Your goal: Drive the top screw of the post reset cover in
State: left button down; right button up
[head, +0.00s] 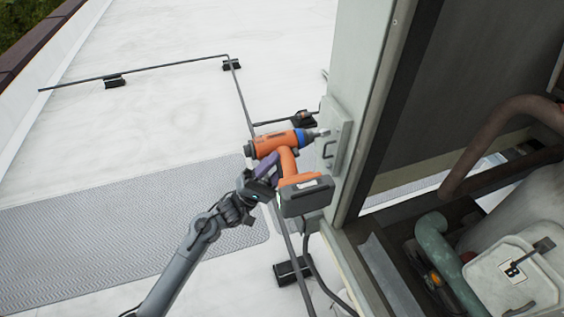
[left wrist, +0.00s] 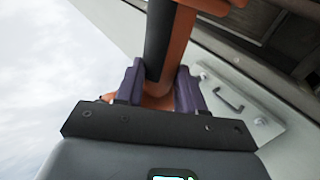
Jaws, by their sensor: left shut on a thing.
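An orange and black drill (head: 287,158) with a blue collar is held in my left gripper (head: 268,166). The purple fingers are shut on its handle, as the left wrist view also shows (left wrist: 160,92). The drill's nose points right toward the grey post (head: 356,60). The post reset cover (head: 341,150) is a pale plate with a bar handle on the post. The drill tip is close to its upper part; I cannot tell whether it touches. In the left wrist view the cover (left wrist: 238,108) shows round screw heads near its ends. My right gripper is out of view.
Grey pipe (head: 160,70) on black blocks runs over the white roof, beside a grey walkway mat (head: 110,235). Right of the post is an open cooler bay with a green pipe (head: 440,255) and a white box (head: 510,285). Free roof lies left of the drill.

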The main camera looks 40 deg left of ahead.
pick_arm(q)
jog(key=shift+s+a+r+p, duration=0.1)
jog(key=shift+s+a+p, duration=0.45)
jog(key=shift+s, duration=0.3)
jog(key=shift+s+a+r+p, duration=0.1)
jog(key=shift+s+a+p, duration=0.4)
jog(key=shift+s, duration=0.3)
jog(key=shift+a, duration=0.1)
dwell(0.4)
